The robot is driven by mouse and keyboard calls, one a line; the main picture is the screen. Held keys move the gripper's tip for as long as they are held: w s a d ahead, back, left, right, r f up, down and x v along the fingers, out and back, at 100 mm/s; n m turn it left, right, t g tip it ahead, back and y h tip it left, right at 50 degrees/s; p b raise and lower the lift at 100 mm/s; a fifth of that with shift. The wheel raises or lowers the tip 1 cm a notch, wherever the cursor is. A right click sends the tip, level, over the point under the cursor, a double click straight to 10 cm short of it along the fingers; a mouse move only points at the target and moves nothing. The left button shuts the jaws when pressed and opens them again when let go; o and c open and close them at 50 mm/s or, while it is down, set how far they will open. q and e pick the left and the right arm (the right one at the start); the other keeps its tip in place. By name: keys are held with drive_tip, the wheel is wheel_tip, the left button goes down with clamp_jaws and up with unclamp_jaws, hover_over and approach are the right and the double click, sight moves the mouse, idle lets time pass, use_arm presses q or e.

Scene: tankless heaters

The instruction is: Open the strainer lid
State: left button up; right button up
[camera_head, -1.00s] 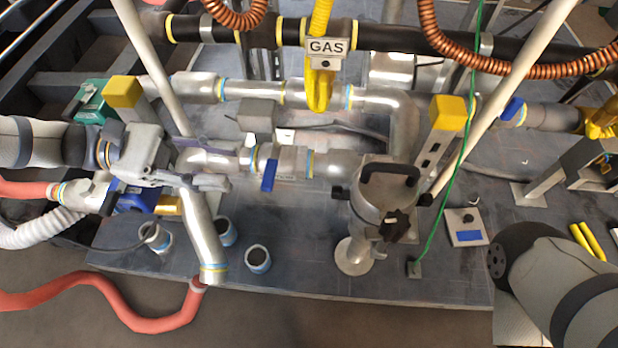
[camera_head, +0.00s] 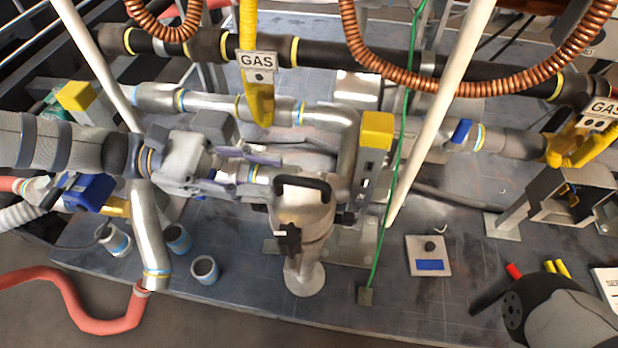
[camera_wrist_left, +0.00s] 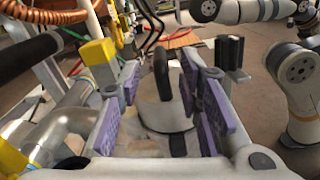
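The metal strainer (camera_head: 302,222) stands upright on the floor plate in the middle of the head view. Its lid carries a black arched handle (camera_head: 303,183), and a black star-shaped knob (camera_head: 288,240) sits on its front. My left gripper (camera_head: 264,168) is just left of the handle, with purple-padded fingers pointing toward it. In the left wrist view the left gripper (camera_wrist_left: 162,100) is open and empty. The handle (camera_wrist_left: 161,74) and round lid (camera_wrist_left: 166,116) appear between its fingers, slightly beyond them. I cannot tell any contact. My right gripper is not visible.
Metal pipes run behind the strainer. A yellow-capped post (camera_head: 377,130) and a green cable (camera_head: 385,225) stand to its right. Short open pipe stubs (camera_head: 205,269) stand front left. The plate right of the strainer has some clear room.

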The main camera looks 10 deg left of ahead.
sight(289, 179)
use_arm(q)
drive_tip(key=d+b, duration=0.1)
drive_tip(key=d, duration=0.5)
drive_tip(key=shift+d, duration=0.2)
clamp_jaws()
